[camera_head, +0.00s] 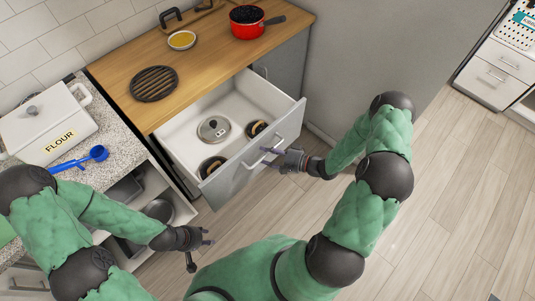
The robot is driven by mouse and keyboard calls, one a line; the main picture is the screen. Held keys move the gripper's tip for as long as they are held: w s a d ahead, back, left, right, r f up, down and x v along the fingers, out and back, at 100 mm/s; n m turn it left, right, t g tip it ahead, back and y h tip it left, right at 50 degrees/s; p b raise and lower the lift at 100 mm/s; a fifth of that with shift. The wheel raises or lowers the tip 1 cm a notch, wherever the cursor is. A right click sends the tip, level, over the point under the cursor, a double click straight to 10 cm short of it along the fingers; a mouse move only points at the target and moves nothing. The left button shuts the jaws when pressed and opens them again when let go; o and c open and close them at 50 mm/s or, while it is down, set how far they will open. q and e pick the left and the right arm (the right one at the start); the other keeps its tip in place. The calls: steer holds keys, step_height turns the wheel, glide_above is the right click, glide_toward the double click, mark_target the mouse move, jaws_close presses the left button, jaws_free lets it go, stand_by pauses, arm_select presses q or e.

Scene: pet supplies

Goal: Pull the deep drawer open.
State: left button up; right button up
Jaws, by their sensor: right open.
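The deep drawer (188,143) is pulled well out from under the wooden counter. It is white inside and has a grey front (243,170). Inside it are a round lid with a knob (214,129) and dark round items with tan parts (258,129). My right gripper (272,155) is open at the drawer front, around or beside its handle; I cannot tell which. My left gripper (207,237) is low at the left, apart from the drawer, and its fingers are too small to read.
The wooden counter (120,95) holds a black trivet (154,83), a yellow-filled dish (182,40) and a red pot (248,22). A flour box (45,122) and a blue scoop (82,159) are on the left worktop. Open shelves lie below it. Floor is clear at the right.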

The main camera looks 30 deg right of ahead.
steer(key=v, duration=1.2)
steer(key=shift+r, duration=0.1)
